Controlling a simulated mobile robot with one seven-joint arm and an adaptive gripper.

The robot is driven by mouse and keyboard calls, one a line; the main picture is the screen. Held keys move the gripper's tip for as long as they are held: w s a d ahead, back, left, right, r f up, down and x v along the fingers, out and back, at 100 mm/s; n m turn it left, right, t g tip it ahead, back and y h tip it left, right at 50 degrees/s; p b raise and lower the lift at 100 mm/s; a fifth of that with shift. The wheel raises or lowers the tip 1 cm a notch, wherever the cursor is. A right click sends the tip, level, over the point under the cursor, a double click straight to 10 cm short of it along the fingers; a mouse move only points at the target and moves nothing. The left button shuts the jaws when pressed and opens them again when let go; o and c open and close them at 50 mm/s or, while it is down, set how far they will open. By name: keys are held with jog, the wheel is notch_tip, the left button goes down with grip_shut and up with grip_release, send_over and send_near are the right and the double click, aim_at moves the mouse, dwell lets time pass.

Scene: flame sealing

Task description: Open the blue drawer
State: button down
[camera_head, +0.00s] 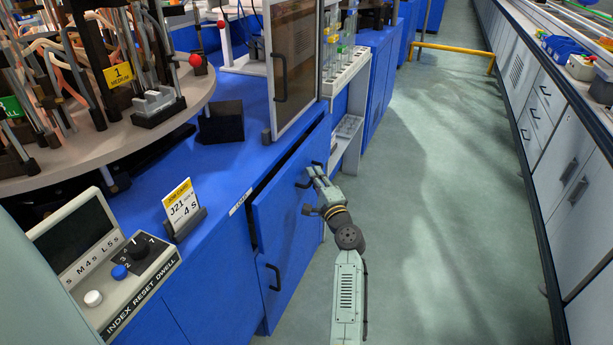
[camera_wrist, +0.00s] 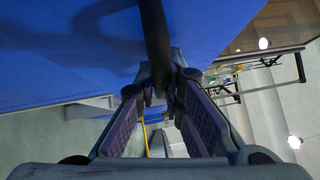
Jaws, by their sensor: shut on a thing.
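The blue drawer (camera_head: 285,188) is in the cabinet on the left, below the worktop. Its front stands a little out from the cabinet, with a dark gap along its top edge. My gripper (camera_head: 311,180) is at the drawer front, at its black handle (camera_head: 302,185). In the wrist view, the dark handle bar (camera_wrist: 156,40) runs down between the fingertips of my gripper (camera_wrist: 160,88), which is shut on it. The blue drawer face (camera_wrist: 85,50) fills the upper left there. Part of the handle is hidden by the fingers.
A blue door with a black handle (camera_head: 275,278) is below the drawer. A framed panel door (camera_head: 296,65) stands above it. A white rack (camera_head: 345,75) is beyond. Open floor (camera_head: 430,200) lies to the right, up to grey cabinets (camera_head: 585,200).

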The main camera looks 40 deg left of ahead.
jog(key=w+d+b, duration=0.2)
jog(key=d, duration=0.9)
jog(key=w+d+b, duration=0.3)
jog(key=d, duration=0.8)
jog(key=shift+w, duration=0.1)
jog(key=c, duration=1.7)
grip_release()
jog(key=v, duration=1.2)
jog(key=shift+f, duration=0.1)
